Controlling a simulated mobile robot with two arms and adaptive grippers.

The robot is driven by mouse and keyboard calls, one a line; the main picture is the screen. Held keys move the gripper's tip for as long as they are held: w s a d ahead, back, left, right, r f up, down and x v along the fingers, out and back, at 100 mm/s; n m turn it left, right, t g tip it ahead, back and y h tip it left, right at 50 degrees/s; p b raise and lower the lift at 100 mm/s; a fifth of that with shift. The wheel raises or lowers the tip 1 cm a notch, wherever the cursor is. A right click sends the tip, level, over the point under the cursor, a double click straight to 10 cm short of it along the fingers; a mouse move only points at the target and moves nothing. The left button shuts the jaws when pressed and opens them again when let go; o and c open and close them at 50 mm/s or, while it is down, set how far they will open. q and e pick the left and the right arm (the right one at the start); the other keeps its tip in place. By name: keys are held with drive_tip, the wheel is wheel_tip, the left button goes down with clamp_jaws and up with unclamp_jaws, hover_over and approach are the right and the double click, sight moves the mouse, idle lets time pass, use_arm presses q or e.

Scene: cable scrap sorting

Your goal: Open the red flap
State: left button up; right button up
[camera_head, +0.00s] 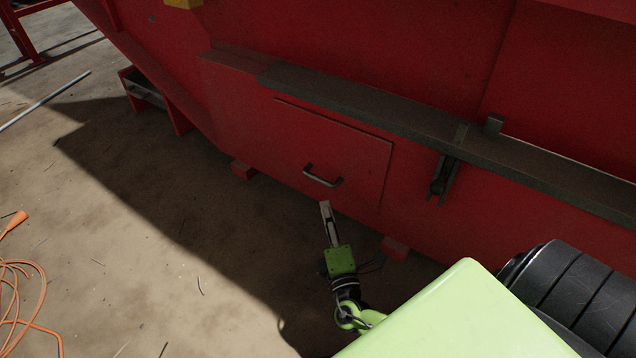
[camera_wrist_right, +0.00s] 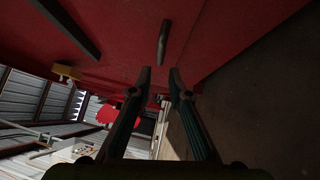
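The red flap (camera_head: 325,143) is a flat rectangular panel low on the red machine's side, and it looks closed against it. Its dark bar handle (camera_head: 323,176) sits near the lower edge. My right gripper (camera_head: 325,207) is just below the handle in the head view, apart from it. In the right wrist view the two fingers (camera_wrist_right: 160,76) are apart with nothing between them. The handle (camera_wrist_right: 163,42) shows beyond the fingertips, roughly in line with the gap. My left gripper is not in view.
A dark ledge (camera_head: 380,112) runs along the machine above the flap. A metal latch-like bracket (camera_head: 444,175) is right of the flap. Small red feet (camera_head: 394,248) stand under the machine. An orange cable (camera_head: 30,290) lies on the floor at the left; the floor between is mostly free.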

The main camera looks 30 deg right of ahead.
sight(318, 177)
drive_tip(key=shift+b+x, duration=1.6)
drive_tip(key=shift+x, duration=4.1)
clamp_jaws()
